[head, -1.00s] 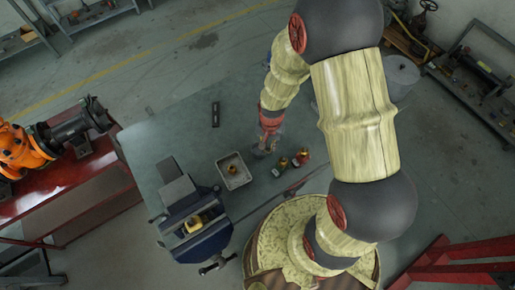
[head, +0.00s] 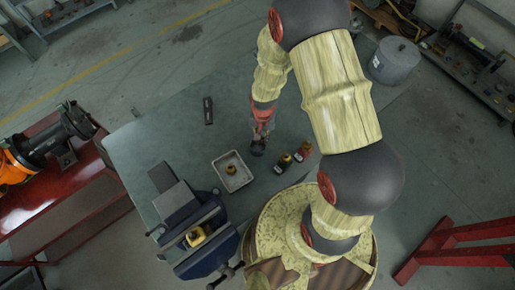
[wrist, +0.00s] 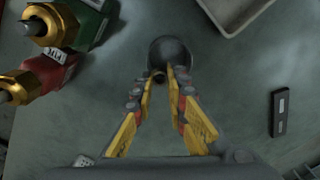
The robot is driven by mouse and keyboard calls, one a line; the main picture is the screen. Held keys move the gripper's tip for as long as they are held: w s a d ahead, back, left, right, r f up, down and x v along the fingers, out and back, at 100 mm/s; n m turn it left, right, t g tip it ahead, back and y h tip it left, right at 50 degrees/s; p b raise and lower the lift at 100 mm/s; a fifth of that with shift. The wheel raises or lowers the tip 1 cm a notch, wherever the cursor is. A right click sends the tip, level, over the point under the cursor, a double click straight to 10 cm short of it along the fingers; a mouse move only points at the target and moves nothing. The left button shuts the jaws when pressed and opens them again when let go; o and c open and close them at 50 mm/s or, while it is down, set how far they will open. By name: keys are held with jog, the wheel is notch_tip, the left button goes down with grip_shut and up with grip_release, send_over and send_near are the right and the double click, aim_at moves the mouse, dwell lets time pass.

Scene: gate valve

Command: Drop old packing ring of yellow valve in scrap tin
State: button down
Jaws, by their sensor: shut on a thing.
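My gripper (head: 262,132) points down over the table, and in the wrist view its fingertips (wrist: 165,76) are close together. They are shut on a small brownish piece (wrist: 159,76), seemingly the old packing ring; its shape is hard to make out. A dark round tin (wrist: 171,54), which looks like the scrap tin, is right behind the fingertips. It also shows in the head view (head: 258,148), below my gripper. I cannot tell the height of the piece over it. A yellow valve body (head: 196,236) sits in the blue vise (head: 195,217).
A pale tray (head: 247,181) with a small brass part (head: 231,170) stands left of the tin. A green block (head: 283,163) and a red block (head: 303,150) with brass fittings stand to the right. A black flat object (head: 208,110) lies farther back on the table (head: 160,135).

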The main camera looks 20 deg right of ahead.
jog(key=shift+f, duration=0.7)
jog(key=c, duration=1.7)
grip_release()
notch_tip(320, 180, up, 12)
